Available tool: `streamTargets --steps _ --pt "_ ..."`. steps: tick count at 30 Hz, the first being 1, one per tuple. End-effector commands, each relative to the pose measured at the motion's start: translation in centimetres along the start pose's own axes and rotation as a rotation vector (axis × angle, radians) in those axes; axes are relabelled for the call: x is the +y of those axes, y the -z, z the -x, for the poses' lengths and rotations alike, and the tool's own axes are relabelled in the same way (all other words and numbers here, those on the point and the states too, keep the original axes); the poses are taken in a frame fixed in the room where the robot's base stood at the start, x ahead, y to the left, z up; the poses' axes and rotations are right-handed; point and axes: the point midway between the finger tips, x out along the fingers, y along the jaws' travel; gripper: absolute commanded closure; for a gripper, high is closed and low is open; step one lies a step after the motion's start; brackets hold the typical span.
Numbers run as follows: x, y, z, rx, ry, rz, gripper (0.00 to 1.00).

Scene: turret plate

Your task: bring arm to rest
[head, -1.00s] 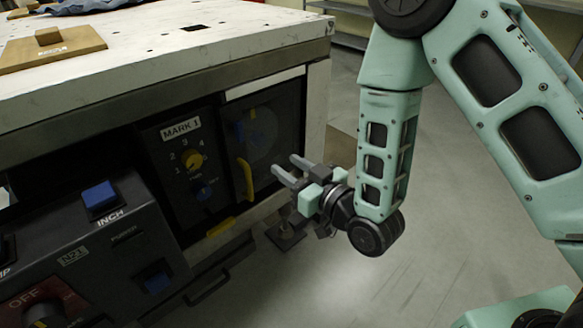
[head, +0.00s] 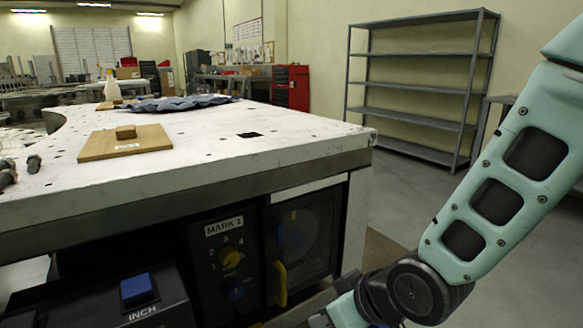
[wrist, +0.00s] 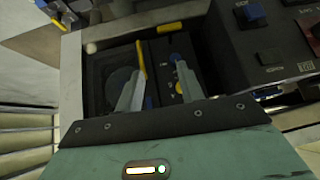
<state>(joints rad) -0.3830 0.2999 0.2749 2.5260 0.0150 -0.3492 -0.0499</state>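My gripper shows in the wrist view (wrist: 159,70) with its two grey fingers apart and nothing between the tips. It points toward the front of the cabinet under the table, apart from it as far as I can tell. The dark door with a yellow handle (head: 280,283) looks shut. The handle also shows in the wrist view (wrist: 141,62).
A white perforated table (head: 230,157) stands above the cabinet, carrying a wooden board (head: 95,150) and a dark blue cloth (head: 180,102). A control box with a blue INCH button (head: 137,289) is at lower left. A grey shelf rack (head: 415,118) stands behind; floor beside the table is clear.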

Motion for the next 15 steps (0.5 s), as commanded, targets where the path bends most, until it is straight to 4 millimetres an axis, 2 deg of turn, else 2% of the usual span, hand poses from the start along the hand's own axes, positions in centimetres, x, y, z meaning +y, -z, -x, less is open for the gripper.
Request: streamTargets --steps 1,6,15 --pt "-0.6 -0.6 1.4 -0.060 0.002 0.004 0.62" --pt "-2.1 -4.1 6.1 -0.290 0.002 0.005 0.62" --pt "-4.0 -9.1 13.3 -0.584 -0.010 0.006 0.62"
